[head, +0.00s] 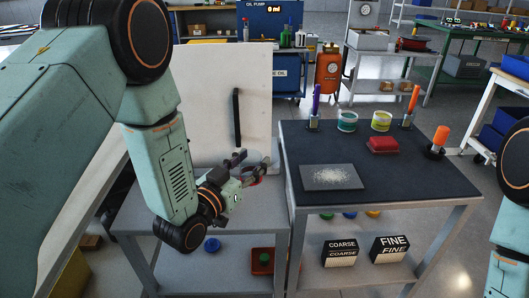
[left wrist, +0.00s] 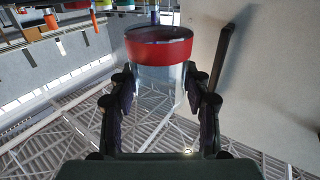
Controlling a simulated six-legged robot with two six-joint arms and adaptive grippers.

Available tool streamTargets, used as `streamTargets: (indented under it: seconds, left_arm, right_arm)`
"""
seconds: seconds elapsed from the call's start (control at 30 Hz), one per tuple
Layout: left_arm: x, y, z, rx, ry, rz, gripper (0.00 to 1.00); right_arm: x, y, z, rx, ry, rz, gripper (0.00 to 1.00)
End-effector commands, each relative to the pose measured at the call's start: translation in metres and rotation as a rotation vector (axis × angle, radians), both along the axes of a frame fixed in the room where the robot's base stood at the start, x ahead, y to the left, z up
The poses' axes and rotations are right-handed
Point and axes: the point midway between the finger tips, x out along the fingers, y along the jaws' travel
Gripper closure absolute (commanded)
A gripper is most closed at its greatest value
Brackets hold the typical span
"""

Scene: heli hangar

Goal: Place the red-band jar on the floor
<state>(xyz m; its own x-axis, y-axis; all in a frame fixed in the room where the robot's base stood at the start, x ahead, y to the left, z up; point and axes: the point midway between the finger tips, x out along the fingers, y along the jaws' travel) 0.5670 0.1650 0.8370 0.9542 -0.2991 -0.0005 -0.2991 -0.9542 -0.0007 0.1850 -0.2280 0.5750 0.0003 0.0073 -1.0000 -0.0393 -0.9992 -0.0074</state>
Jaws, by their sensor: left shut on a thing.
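My left gripper (head: 243,168) is shut on the red-band jar (head: 257,179). It holds the jar above the grey side table (head: 150,215), left of the dark-topped table. In the left wrist view my left gripper (left wrist: 160,105) has a finger on either side of the jar's clear body, and the jar's wide red band (left wrist: 160,50) shows beyond the fingertips. In the head view the fingers hide much of the jar. Part of my right arm shows at the right edge, but its gripper is out of view.
The dark-topped table (head: 400,185) holds a green-band jar (head: 347,121), a yellow-band jar (head: 381,121), a red block (head: 383,145) and a powder-covered plate (head: 333,177). COARSE (head: 340,253) and FINE (head: 390,249) boxes sit on its lower shelf. Bare floor (head: 480,240) shows at the right.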

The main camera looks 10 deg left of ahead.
Motion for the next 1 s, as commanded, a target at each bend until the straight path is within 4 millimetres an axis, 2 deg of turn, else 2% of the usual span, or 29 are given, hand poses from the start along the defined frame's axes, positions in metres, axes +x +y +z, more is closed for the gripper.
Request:
streamTargets:
  seconds: [0.13, 0.27, 0.5, 0.7, 0.8, 1.0]
  left_arm:
    - [-0.003, -0.005, 0.006, 0.0, -0.001, -0.026, 0.84]
    - [-0.021, -0.02, 0.003, -0.002, 0.003, -0.113, 0.84]
    - [-0.089, -0.019, -0.013, -0.01, 0.005, -0.25, 0.84]
    - [-0.132, -0.007, -0.018, -0.007, 0.002, -0.263, 0.84]
    - [-0.142, 0.001, -0.022, -0.005, 0.002, -0.245, 0.84]
    - [-0.147, 0.015, -0.032, 0.001, -0.001, -0.195, 0.84]
  right_arm:
    - [0.0, 0.0, 0.001, 0.0, 0.0, 0.0, 0.6]
    - [0.0, 0.0, 0.001, 0.0, 0.0, 0.0, 0.6]
    - [0.0, 0.0, 0.0, 0.0, 0.0, 0.0, 0.6]
    - [0.0, 0.0, 0.001, 0.0, 0.0, 0.0, 0.6]
    - [0.0, 0.0, 0.001, 0.0, 0.0, 0.0, 0.6]
    - [0.0, 0.0, 0.001, 0.0, 0.0, 0.0, 0.6]
